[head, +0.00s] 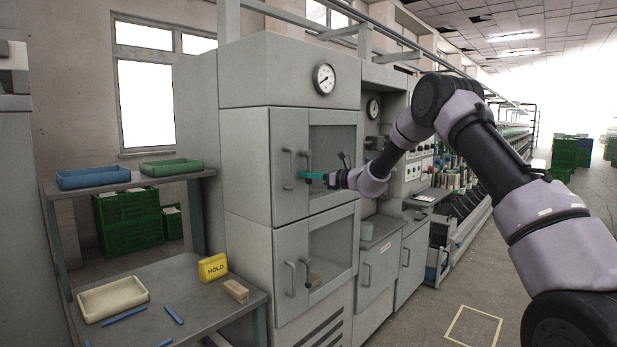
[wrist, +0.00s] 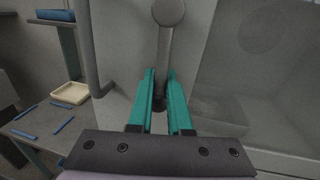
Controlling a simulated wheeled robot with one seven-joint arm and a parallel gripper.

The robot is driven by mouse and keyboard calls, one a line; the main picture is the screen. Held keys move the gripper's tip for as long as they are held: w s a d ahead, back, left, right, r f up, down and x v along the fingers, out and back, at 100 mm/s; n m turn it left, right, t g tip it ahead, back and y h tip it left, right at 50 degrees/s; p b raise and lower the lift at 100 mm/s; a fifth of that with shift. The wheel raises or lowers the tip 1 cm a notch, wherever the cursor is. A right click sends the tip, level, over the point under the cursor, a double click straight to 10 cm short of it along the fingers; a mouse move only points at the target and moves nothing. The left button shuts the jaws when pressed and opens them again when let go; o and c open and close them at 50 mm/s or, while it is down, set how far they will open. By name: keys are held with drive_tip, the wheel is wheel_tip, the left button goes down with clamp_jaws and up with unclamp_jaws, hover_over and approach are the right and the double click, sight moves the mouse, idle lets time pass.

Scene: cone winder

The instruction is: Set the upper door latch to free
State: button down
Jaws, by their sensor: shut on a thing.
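The upper door (head: 289,205) of the grey cabinet is at the centre of the head view and looks shut. Its latch (wrist: 165,42) is a grey lever with a round knob end, pointing up in the wrist view. My gripper (head: 306,175) has teal fingers and is at this latch. In the wrist view my gripper (wrist: 160,74) has one finger on each side of the lever and is shut on it. My fingers partly hide the latch's lower part and pivot.
A fixed bar handle (wrist: 94,50) stands close to the left of my fingers. The lower door (head: 291,250) has its own latch (head: 312,276). A side bench (head: 190,280) holds a cream tray (head: 113,298) and a yellow HOLD block (head: 213,267). The floor at right is open.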

drive_tip(key=w+d+r+n+h, duration=0.1)
drive_tip(key=w+n, duration=0.1)
drive_tip(key=n, duration=0.2)
drive_tip(key=w+d+r+n+h, duration=0.1)
drive_tip(key=w+d+n, duration=0.1)
drive_tip(key=n, duration=0.2)
drive_tip(key=w+d+r+n+h, duration=0.1)
drive_tip(key=w+d+r+n, duration=0.1)
drive_tip(key=n, duration=0.2)
drive_tip(key=shift+r+t, duration=0.1)
drive_tip(key=shift+t, duration=0.3)
drive_tip(key=shift+w+d+r+n+t+h, duration=0.1)
drive_tip(key=shift+d+r+n+t+h, duration=0.1)
drive_tip(key=shift+r+n, duration=0.45)
drive_tip(key=shift+w+d+r+n+t+h, duration=0.1)
drive_tip(key=shift+r+n+h, duration=0.1)
drive_tip(key=shift+r+n, duration=0.45)
drive_tip(key=c, duration=1.1)
unclamp_jaws()
drive_tip(key=shift+o, duration=0.8)
drive_tip(key=shift+w, duration=0.15)
drive_tip(key=shift+a, duration=0.25)
drive_tip(key=v, duration=1.1)
drive_tip(key=shift+f, duration=0.2)
